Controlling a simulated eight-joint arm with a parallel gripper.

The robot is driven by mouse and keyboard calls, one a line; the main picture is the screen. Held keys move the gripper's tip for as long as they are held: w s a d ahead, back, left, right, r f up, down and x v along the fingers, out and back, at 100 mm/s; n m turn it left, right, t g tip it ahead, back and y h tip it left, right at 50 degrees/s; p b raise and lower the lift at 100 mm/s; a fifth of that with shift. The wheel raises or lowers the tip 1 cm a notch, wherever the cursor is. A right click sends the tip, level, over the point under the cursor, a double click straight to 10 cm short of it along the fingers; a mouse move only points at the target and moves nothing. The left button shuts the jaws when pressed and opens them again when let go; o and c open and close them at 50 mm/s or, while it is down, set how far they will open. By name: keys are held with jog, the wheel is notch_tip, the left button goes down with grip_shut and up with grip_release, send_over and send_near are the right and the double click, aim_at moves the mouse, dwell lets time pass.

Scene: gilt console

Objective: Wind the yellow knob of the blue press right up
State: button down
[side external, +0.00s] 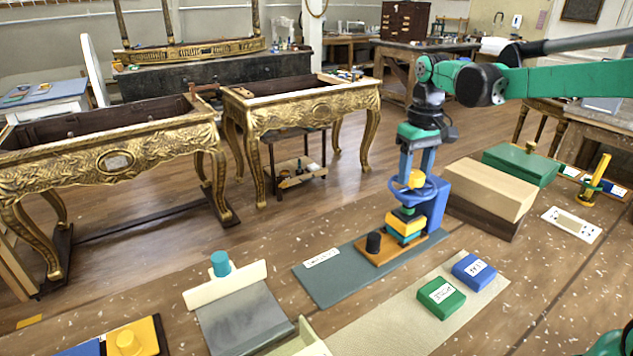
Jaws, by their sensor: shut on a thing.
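The blue press (436,203) stands on an orange base board (382,253) on a grey-green mat. Its yellow knob (416,178) is near the top of the press, just above a blue ring like a handwheel. My gripper (416,172) comes down from above, its two blue fingers upright on either side of the knob and shut on it. The fingertips partly hide the knob, and the thread cannot be made out.
A black cylinder (374,243) stands on the board left of the press. A cream-topped block (490,188) is close on the right. A green block (441,297) and a blue block (474,270) lie in front on a beige strip. The grey-green mat (335,278) has free room at left.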

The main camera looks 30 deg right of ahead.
jog(key=n, duration=0.4)
jog(key=shift+n, duration=0.3)
jog(key=n, duration=0.3)
jog(key=shift+n, duration=0.4)
jog(key=n, duration=1.2)
jog(key=shift+n, duration=0.3)
jog(key=n, duration=0.3)
jog(key=shift+n, duration=0.4)
jog(key=n, duration=0.3)
jog(key=shift+n, duration=2)
